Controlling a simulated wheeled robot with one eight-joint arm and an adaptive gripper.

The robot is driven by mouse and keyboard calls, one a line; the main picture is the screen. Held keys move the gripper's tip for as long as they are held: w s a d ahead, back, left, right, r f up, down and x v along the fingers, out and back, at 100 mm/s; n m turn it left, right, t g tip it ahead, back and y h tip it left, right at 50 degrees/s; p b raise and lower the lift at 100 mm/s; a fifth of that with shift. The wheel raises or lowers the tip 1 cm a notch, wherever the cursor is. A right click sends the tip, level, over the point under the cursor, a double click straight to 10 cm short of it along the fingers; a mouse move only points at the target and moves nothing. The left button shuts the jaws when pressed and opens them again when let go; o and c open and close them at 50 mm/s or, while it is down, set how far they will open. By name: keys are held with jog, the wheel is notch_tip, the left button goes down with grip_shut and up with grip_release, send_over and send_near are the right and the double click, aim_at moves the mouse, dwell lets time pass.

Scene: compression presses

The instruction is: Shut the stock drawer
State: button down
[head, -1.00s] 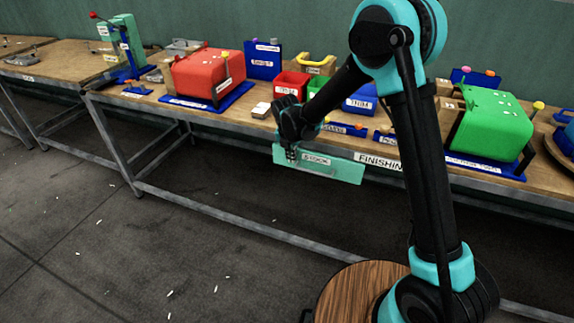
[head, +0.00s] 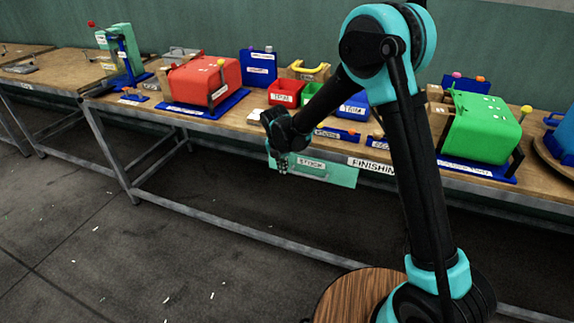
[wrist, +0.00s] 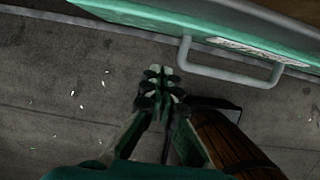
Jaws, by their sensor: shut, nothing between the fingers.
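The stock drawer (head: 335,176) has a teal front with a white label and hangs under the front edge of the bench. In the wrist view its teal front (wrist: 150,16) runs across the top, with a grey bar handle (wrist: 228,62) standing out from it. A dark strip shows behind the front's upper edge; how far out the drawer stands is hard to tell. My gripper (head: 282,168) is shut and empty, in front of the drawer's left part in the head view. In the wrist view my gripper (wrist: 160,72) points at open floor, left of the handle and apart from it.
The wooden bench (head: 225,122) carries a red press (head: 200,80), a green press (head: 480,125), a red bin (head: 286,92) and a blue bin (head: 355,105). A metal rail (head: 235,228) runs low below. The floor (head: 130,265) in front is clear except for small white scraps.

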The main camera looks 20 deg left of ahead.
jog(key=v, duration=0.9)
jog(key=d+r+m, duration=0.3)
jog(key=d+m, duration=0.5)
jog(key=d, duration=0.6)
jog(key=s+d+m, duration=0.4)
jog(key=d+m, duration=0.6)
jog(key=d, duration=0.4)
jog(key=s+d+f+m, duration=0.2)
jog(key=s+d+m, duration=0.5)
jog(key=d+m, duration=0.1)
jog(key=s+d+f+m+t, duration=0.1)
jog(key=s+d+f+m, duration=0.2)
jog(key=s+d+m, duration=0.4)
jog(key=shift+d+f+m, duration=0.3)
jog(key=shift+d+m, duration=0.1)
jog(key=shift+m, duration=0.6)
